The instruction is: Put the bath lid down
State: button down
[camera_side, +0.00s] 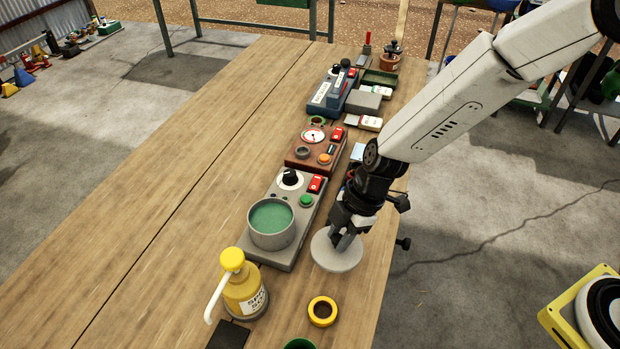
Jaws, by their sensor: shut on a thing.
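The bath lid (338,254) is a pale grey round disc near the right edge of the wooden table. My gripper (345,238) is over it from above and is shut on it, though the fingers hide the grip point. The lid looks level. I cannot tell whether it touches the table or hangs just above it. The bath (271,246) is a grey round pot with green liquid, open on top, on a grey base unit with a black dial. It stands just left of the lid, apart from it.
A yellow pump bottle (244,293) stands in front of the bath. A yellow ring (322,311) lies in front of the lid. A brown control box (316,148) and a blue device (330,95) stand farther back. The table's left side (150,200) is clear.

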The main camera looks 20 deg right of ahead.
aim_at(331, 246)
jog(key=shift+w+a+f, duration=0.3)
jog(key=shift+w+f, duration=0.2)
jog(key=shift+f, duration=0.15)
jog(key=shift+f, duration=0.1)
jog(key=shift+w+f, duration=0.15)
jog(key=shift+w+a+f, duration=0.1)
jog(key=shift+f, duration=1.5)
jog(key=shift+f, duration=0.15)
jog(key=shift+c, duration=2.2)
grip_release()
jog(key=shift+v, duration=6.15)
